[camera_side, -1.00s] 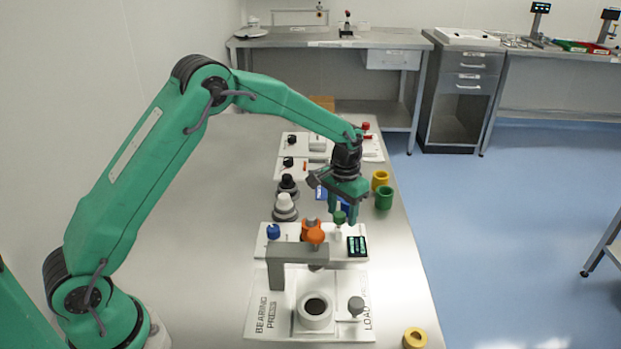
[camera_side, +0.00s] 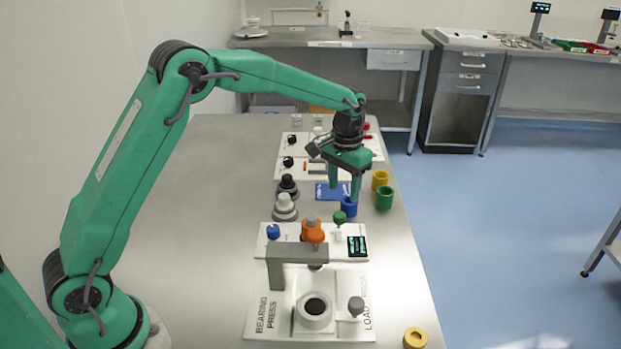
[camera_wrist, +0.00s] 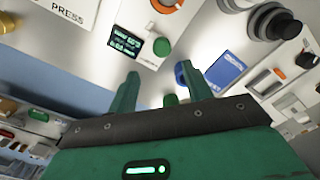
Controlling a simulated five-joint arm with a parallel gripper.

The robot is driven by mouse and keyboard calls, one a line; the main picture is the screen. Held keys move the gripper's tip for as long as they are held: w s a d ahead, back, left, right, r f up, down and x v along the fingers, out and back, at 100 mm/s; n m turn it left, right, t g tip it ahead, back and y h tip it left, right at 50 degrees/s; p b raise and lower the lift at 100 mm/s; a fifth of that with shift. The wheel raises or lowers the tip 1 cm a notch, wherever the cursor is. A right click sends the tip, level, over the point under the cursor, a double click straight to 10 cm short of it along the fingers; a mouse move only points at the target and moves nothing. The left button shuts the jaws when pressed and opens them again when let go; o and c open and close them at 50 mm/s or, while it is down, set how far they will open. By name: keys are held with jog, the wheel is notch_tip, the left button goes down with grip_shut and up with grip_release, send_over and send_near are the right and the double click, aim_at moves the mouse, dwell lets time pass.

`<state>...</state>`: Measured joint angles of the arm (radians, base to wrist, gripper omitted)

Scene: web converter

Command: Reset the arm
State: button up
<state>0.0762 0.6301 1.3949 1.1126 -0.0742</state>
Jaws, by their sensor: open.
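My gripper (camera_side: 345,192) is open and empty above the steel table (camera_side: 210,220). In the side view it hangs just behind the bearing press (camera_side: 297,258), over a blue ring (camera_side: 349,208). In the wrist view the two green fingers of my gripper (camera_wrist: 160,88) stand apart with nothing held between them. The blue ring partly shows in the wrist view (camera_wrist: 181,74) beside one finger.
Green (camera_side: 384,198) and yellow (camera_side: 380,180) rings stand right of my gripper. Grey-and-white stepped parts (camera_side: 285,207) stand left. Another yellow ring (camera_side: 415,338) lies at the front right. The table's left side is clear.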

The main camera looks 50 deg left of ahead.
jog(key=shift+r, duration=0.15)
jog(key=s+a+r+t, duration=0.3)
jog(key=s+r, duration=1)
jog(key=s, duration=0.2)
jog(key=s+a+t, duration=0.1)
jog(key=s+t, duration=0.1)
jog(key=s, duration=1.4)
jog(key=shift+s+f+t, duration=0.3)
jog(key=shift+s+f, duration=0.05)
jog(key=shift+f, duration=0.05)
dwell(1.2)
